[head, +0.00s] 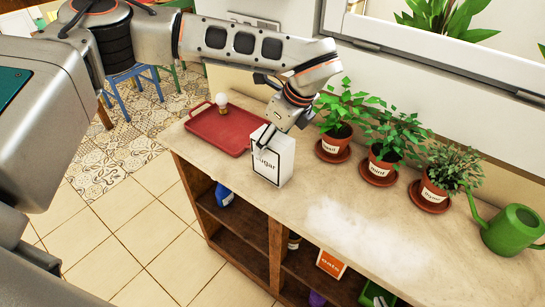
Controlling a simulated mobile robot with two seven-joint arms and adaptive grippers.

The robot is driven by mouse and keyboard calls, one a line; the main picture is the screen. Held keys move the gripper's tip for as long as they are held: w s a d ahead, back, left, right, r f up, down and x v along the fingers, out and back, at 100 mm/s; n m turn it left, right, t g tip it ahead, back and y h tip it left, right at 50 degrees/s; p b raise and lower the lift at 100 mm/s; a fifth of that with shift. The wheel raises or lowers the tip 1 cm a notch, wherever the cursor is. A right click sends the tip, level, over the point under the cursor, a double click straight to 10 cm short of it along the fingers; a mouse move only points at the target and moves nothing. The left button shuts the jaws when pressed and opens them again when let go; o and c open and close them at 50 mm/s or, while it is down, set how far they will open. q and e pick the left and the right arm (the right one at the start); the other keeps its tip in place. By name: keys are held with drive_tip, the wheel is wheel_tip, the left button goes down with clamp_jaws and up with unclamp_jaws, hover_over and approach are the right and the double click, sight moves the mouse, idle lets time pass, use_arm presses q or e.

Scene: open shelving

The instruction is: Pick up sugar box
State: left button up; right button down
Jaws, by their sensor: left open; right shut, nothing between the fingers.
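The sugar box (268,168) is a white box with a dark border and the word "sugar". It stands upright on the shelf unit's top, near its front edge. My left gripper (280,130) is open directly above and at the top of the box, pointing down. Its fingers overlap the box's upper part in the picture. I cannot tell whether they touch it. My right gripper is not in view.
A red tray (205,138) with a light bulb (221,101) lies left of the box. Potted herbs, including the basil (338,128), stand behind to the right. White powder (345,225) and a green watering can (512,229) are at right. Open shelves (235,235) lie below.

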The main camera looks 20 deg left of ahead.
use_arm(q)
drive_tip(key=shift+c, duration=0.3)
clamp_jaws()
drive_tip(key=shift+r, duration=0.1)
